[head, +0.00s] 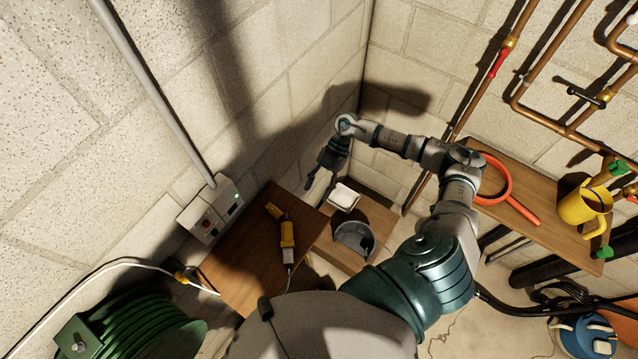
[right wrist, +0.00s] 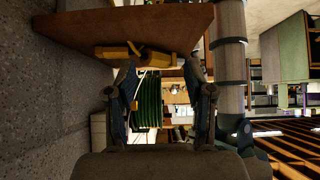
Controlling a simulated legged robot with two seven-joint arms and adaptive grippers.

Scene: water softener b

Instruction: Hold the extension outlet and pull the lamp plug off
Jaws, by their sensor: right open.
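A yellow extension outlet (head: 287,236) lies on a wooden shelf (head: 238,262), with a pale cord at its lower end. An angled yellow piece, perhaps the lamp plug (head: 275,211), is at its upper end; I cannot tell whether they are joined. In the right wrist view, yellow parts (right wrist: 150,53) lie along the wooden board, beyond the fingers. My right gripper (head: 321,184) is open and empty, to the right of and beyond the outlet, apart from it. My left gripper is not in view.
A wall socket box (head: 210,210) is left of the shelf. A green cable reel (head: 130,331) stands at lower left. A white dish (head: 343,197) and a grey bin (head: 354,238) are below my gripper. A shelf at right holds a red ring tool (head: 507,184) and yellow jug (head: 583,205).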

